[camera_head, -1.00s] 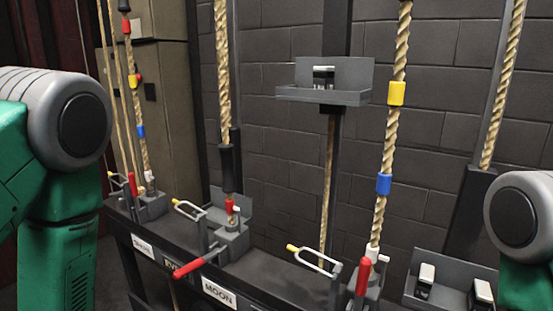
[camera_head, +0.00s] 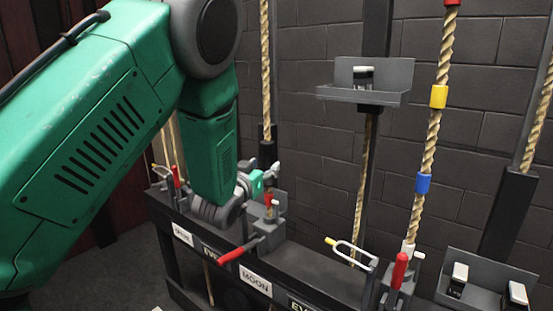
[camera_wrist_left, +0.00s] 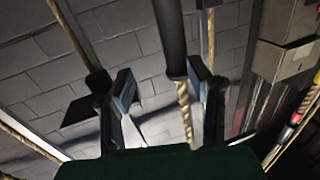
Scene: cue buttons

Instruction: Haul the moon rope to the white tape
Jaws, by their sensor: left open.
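The MOON label (camera_head: 255,281) is on the front rail under a lock (camera_head: 262,236) with a red handle. The rope (camera_head: 265,70) above that lock is tan and twisted, with a black sleeve (camera_head: 267,152) and a red band (camera_head: 269,198) low down. No white tape can be made out on it. My left gripper (camera_head: 268,176) is open at this rope, just above the lock, partly hidden by my forearm. In the left wrist view, the open fingers (camera_wrist_left: 166,82) stand either side of a rope (camera_wrist_left: 184,98) below a black sleeve (camera_wrist_left: 172,38). Contact cannot be told.
Another rope (camera_head: 432,130) at right has yellow and blue bands, with a red-handled lock (camera_head: 397,275) below. A metal loop (camera_head: 350,250) juts from the rail between the locks. A grey shelf (camera_head: 365,92) is behind. More ropes and a lock stand at left.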

